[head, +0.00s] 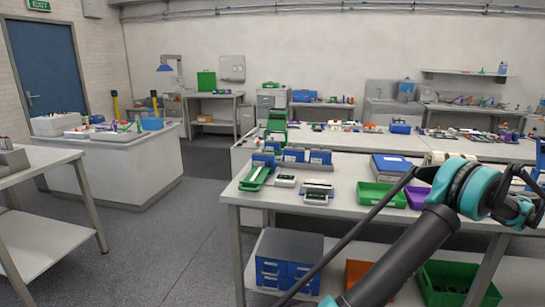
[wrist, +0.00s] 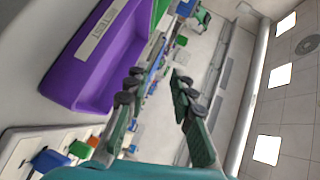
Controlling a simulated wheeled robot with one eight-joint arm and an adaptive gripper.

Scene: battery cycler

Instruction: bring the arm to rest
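My arm crosses the lower right of the head view, with a dark link and a teal joint. The wrist view is tilted and looks across the room towards the ceiling lights.
The near workbench (head: 290,207) carries a green tray (head: 378,193), the purple bin (head: 415,196), a blue binder (head: 392,166) and several small devices. A blue drawer unit (head: 287,262) and a green crate (head: 455,282) stand on its lower shelf. The floor (head: 165,240) at left is clear.

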